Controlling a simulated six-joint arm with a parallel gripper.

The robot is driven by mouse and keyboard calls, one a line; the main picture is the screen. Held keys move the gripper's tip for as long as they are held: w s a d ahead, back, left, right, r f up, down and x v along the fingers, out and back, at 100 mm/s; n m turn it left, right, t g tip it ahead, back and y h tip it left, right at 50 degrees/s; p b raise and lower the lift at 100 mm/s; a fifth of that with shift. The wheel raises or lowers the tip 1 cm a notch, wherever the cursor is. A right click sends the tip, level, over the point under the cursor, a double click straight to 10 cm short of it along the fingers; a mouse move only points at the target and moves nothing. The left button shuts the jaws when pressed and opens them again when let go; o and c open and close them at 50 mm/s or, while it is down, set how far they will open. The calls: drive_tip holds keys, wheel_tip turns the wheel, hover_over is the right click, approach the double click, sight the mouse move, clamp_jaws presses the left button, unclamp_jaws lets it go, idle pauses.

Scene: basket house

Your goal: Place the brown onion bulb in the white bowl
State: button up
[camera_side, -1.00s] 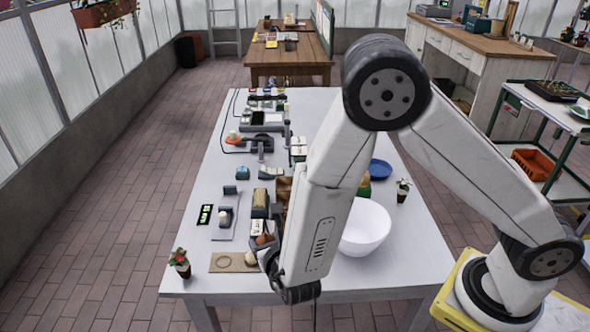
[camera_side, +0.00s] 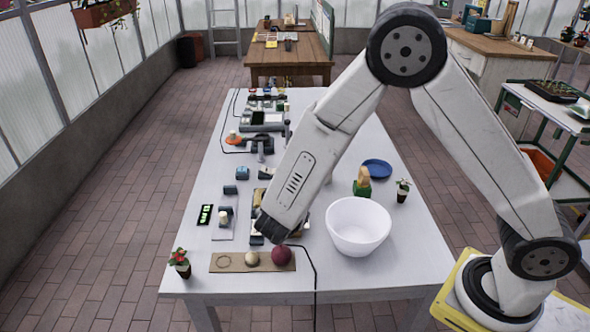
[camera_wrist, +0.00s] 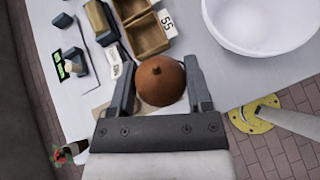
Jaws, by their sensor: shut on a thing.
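The brown onion bulb (camera_wrist: 161,82) sits between the two fingers of my gripper (camera_wrist: 160,78) in the wrist view, its pointed tip toward the camera. My gripper is shut on it. In the side view my gripper (camera_side: 268,232) hangs above the table's near part, left of the bowl, and the arm hides the onion there. The white bowl (camera_side: 358,245) stands upright on the table to the right of my gripper and looks empty. Its wall also shows at the top right of the wrist view (camera_wrist: 222,32).
A tan board (camera_side: 226,264) near the front edge holds a pale bulb (camera_side: 251,259) and a dark red onion (camera_side: 282,255). Behind the bowl are a green-based item (camera_side: 362,186), a blue plate (camera_side: 377,169) and a potted plant (camera_side: 403,190). A black cable runs beside the board.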

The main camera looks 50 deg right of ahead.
drive_tip(key=s+d+r+n+g+y, duration=0.1)
drive_tip(key=d+n, duration=0.4)
drive_tip(key=n, duration=0.5)
drive_tip(key=s+d+r+n+g+y, duration=0.1)
drive_tip(key=s+d+n+g, duration=0.3)
drive_tip(key=n, duration=0.7)
drive_tip(key=s+d+r+n+g+y, duration=0.1)
drive_tip(key=s+d+n+g+y, duration=0.1)
drive_tip(key=d+n+g, duration=0.2)
drive_tip(key=d+n, duration=0.3)
drive_tip(key=n, duration=0.4)
drive_tip(key=shift+s+d+g+y, duration=0.2)
drive_tip(key=shift+s+g+y, duration=0.1)
drive_tip(key=shift+g, duration=0.1)
drive_tip(key=shift+f, duration=0.2)
drive_tip(key=shift+f, duration=5.35)
